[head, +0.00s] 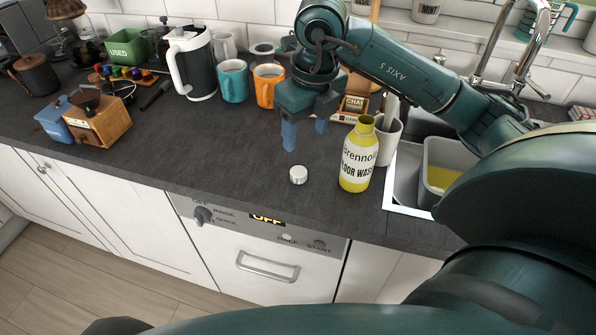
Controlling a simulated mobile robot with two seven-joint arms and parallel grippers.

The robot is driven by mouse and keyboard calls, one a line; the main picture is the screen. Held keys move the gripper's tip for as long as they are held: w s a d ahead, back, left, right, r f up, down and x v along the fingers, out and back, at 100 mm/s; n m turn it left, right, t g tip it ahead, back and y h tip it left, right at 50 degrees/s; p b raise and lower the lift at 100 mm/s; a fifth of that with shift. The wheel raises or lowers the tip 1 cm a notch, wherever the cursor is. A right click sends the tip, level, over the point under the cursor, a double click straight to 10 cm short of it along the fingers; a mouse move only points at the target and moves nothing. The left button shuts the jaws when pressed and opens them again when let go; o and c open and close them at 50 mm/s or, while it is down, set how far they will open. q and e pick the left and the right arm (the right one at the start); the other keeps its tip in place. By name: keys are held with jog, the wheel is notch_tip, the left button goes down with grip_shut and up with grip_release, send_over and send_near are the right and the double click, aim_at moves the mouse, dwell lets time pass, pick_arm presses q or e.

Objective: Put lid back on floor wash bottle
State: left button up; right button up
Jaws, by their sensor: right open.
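The yellow floor wash bottle (354,179) stands upright on the worktop near the sink, with its neck open and no lid on it. A small round white and silver lid (298,175) lies flat on the worktop near the front edge, a little left of the bottle and apart from it. My right gripper (305,138) is open and empty, its blue fingers pointing down, above the worktop behind the lid and to the left of the bottle. My left gripper is not in view.
A light cup (388,150) holding utensils stands just right of the bottle, beside the sink (405,180). A wooden grinder (103,125) is farther left. The worktop left of the lid is clear.

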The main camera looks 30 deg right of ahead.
send_over(298, 172)
jog(key=f, duration=0.5)
jog(key=shift+s+d+f, duration=0.25)
jog(key=shift+s+f, duration=0.05)
jog(key=shift+s, duration=0.1)
jog(key=shift+w+a+f+p, duration=0.15)
jog(key=shift+f+p, duration=0.25)
jog(key=shift+f, duration=0.9)
jog(key=shift+w+a+f+p, duration=0.15)
jog(key=shift+f+p, duration=0.2)
jog(key=shift+f, duration=0.95)
jog(key=shift+d, duration=0.1)
jog(key=c, duration=1.1)
